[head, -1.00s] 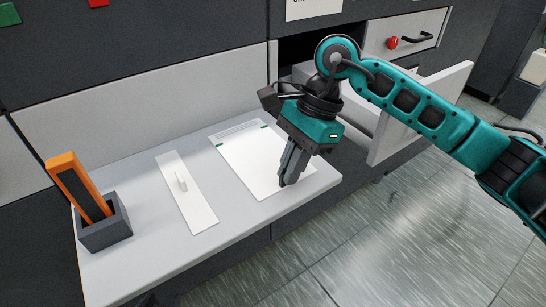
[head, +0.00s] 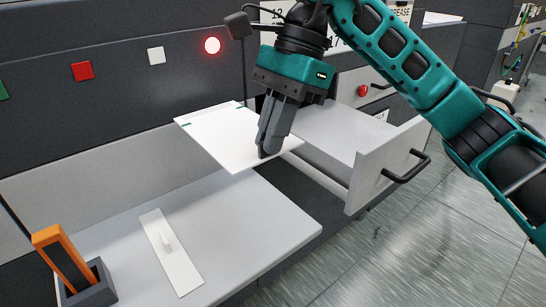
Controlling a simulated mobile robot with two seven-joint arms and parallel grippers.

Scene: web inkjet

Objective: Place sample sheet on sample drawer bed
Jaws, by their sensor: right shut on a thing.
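The white sample sheet (head: 222,140), with small green marks at its far edge, is held in the air above the back right of the grey shelf. My right gripper (head: 268,150) is shut on its right part, and the fingers cover a little of it. The sample drawer (head: 385,165) stands pulled out to the right of the sheet. Its flat light grey bed (head: 335,135) shows between the sheet and the drawer front and looks bare there. The sheet's right corner overlaps the bed's left side in the picture. My left gripper is not in view.
On the grey shelf (head: 240,225) lie a white plate with a small knob (head: 172,255) and a dark holder (head: 95,288) with an orange tool (head: 62,258). The drawer front has a black handle (head: 407,168). A red light (head: 212,45) glows on the panel.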

